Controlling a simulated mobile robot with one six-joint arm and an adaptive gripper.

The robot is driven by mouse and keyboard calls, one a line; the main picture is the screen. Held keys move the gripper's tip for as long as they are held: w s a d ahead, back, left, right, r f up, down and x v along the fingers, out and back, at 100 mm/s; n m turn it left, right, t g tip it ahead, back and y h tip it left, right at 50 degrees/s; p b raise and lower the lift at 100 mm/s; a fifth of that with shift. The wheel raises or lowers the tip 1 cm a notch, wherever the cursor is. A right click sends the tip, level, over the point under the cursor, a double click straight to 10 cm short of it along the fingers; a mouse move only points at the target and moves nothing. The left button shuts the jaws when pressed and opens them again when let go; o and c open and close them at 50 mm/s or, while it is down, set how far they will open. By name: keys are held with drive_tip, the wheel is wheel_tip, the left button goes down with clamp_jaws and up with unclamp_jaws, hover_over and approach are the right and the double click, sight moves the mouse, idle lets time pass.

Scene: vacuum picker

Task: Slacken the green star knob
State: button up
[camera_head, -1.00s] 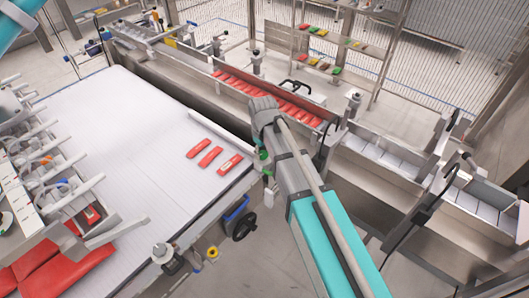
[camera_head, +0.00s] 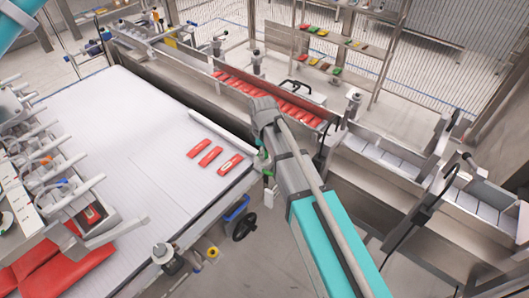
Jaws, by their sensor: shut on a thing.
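My gripper (camera_head: 266,122) is at the end of my teal and grey arm, at the near edge of the white belt's right corner. The green star knob (camera_head: 259,145) shows only as a small green patch just left of my gripper, beside the belt corner. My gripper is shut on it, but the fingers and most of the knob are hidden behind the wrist. A small green piece (camera_head: 268,173) and a pale block show just below, beside the arm.
Several red packs lie on the white belt (camera_head: 140,150); three (camera_head: 210,155) are near its right corner. A metal trough (camera_head: 290,105) with red packs runs behind my gripper. A black handwheel (camera_head: 243,226) sits below the belt edge. Floor is open at the lower middle.

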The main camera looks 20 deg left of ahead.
idle(0.4)
drive_tip(key=o, duration=1.1)
drive_tip(key=shift+o, duration=0.2)
drive_tip(key=shift+r, duration=0.1)
